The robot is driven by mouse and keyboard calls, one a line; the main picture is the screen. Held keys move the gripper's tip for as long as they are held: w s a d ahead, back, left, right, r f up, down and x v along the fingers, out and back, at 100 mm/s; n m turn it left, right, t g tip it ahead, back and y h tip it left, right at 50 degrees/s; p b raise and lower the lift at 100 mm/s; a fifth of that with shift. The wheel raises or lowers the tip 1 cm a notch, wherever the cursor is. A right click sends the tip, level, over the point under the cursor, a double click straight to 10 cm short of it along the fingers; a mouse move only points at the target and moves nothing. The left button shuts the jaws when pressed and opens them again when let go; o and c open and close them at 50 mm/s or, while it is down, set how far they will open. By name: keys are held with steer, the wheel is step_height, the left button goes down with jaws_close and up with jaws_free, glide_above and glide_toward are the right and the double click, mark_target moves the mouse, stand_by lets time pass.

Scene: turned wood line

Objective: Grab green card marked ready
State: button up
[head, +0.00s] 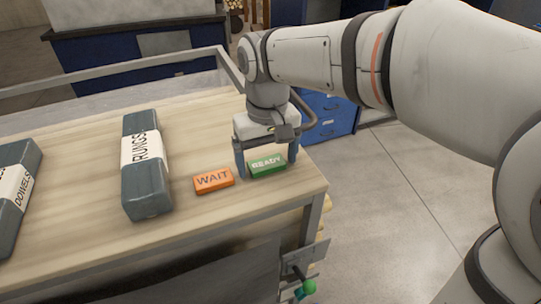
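The green card (267,168) marked READY lies on the wooden table near its right end. My gripper (267,164) is above it, pointing down, with one finger at the card's left end and the other at its right end. The fingers are apart, and I cannot tell whether they touch the card. An orange card (213,181) marked WAIT lies just left of the green card, close to the gripper's left finger.
A dark box (147,185) labelled RUNGS lies left of the cards. Another box (12,210) labelled DOWELS is at the far left. The wooden table (200,230) has a raised metal rail (110,68) along its back. Blue drawers (330,115) stand behind the table's right end.

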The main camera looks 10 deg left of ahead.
steer(key=c, duration=0.9)
